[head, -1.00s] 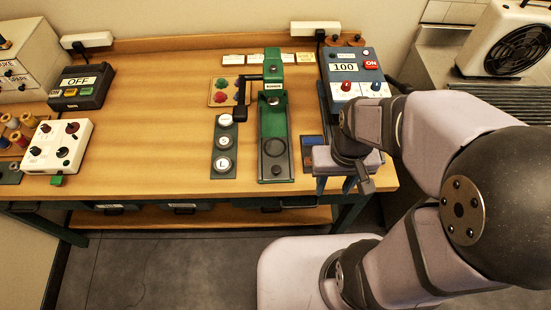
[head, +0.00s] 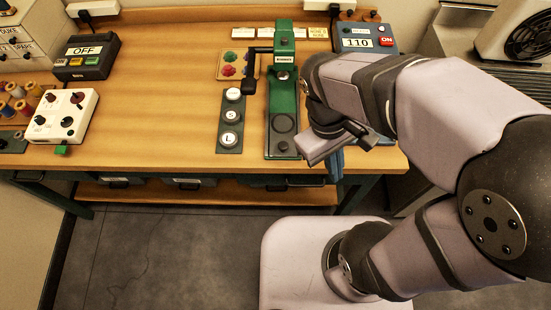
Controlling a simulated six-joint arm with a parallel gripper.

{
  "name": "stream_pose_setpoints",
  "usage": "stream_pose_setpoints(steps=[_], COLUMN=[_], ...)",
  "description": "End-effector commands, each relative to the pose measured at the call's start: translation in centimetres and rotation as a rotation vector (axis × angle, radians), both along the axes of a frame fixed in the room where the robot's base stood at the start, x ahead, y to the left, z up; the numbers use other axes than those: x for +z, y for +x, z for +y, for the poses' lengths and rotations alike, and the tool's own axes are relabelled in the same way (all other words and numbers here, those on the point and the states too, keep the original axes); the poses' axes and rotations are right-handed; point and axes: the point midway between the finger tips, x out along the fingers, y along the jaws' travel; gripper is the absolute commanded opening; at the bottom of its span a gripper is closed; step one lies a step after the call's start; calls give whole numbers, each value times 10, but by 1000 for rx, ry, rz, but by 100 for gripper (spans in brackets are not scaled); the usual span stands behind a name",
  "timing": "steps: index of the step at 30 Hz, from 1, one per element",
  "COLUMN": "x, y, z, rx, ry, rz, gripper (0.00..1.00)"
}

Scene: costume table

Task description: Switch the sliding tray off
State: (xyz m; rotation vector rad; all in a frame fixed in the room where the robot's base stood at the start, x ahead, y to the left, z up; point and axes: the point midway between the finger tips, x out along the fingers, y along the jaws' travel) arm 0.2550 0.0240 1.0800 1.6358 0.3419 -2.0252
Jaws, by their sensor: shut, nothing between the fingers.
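My gripper (head: 337,162) hangs at the bench's front edge, to the right of the green press (head: 283,110). Its fingers look together and empty; the wrist partly covers them. The press has a long green bed with a round recess and a black lever at its left; this bed may be the sliding tray, but I cannot tell for sure. Behind my arm, a blue control box (head: 362,33) shows 110 and has a red ON button (head: 386,41). My arm hides its lower part. A dark box (head: 86,57) at the left shows OFF above several coloured buttons.
A white box with knobs (head: 62,117) and thread spools (head: 14,103) are at the left. A strip of round stamps (head: 231,117) lies left of the press. The wooden bench (head: 165,110) is clear between them. A heater (head: 518,38) stands at the right.

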Motion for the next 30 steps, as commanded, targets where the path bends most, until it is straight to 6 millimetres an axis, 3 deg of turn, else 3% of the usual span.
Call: stream_pose_setpoints(steps=[7,17,23,30], x=[-15,-13,-5,8], y=[-7,3,9,3], z=[13,43,78,132], rx=[443,981,1272,1556], ry=[-200,-529,-764,-1057], rz=[127,218,222,171], gripper=[0,0,0,0])
